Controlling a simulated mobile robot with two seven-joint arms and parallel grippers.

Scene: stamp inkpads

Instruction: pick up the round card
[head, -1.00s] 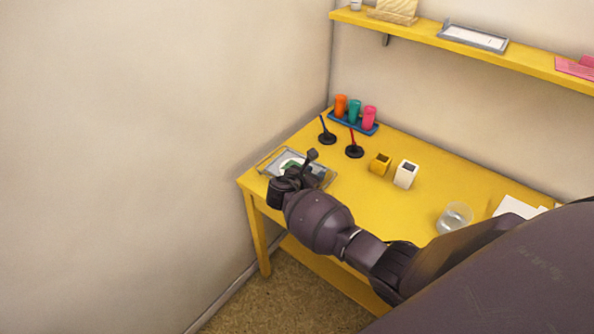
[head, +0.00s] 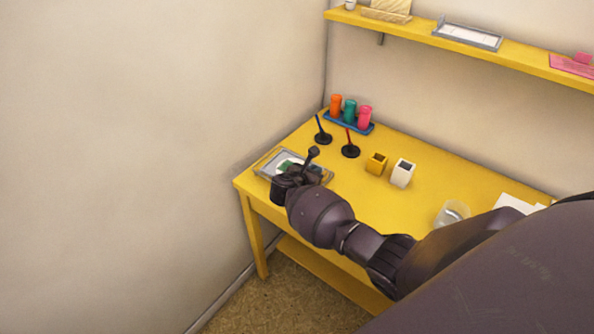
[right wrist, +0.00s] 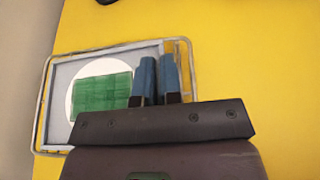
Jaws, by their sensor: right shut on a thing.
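The white round card (head: 283,164) shows at the grey tray (head: 264,160) on the table's left end. In the right wrist view the round card (right wrist: 73,99) bears a green rectangle (right wrist: 100,92), and the tray (right wrist: 58,125) surrounds it. My right gripper (head: 298,168) is low at the tray. Its two blue fingers (right wrist: 158,76) are shut on the card's right edge, with a narrow gap between them. The fingers hide that edge, and I cannot tell whether the card is clear of the tray. My left gripper is not in view.
Orange, teal and pink cups (head: 350,111) stand in a blue tray at the back. Two dark-based holders (head: 351,151), a yellow box (head: 376,163), a white box (head: 402,173) and a clear bowl (head: 452,214) are on the table. A wall (head: 150,150) is close on the left.

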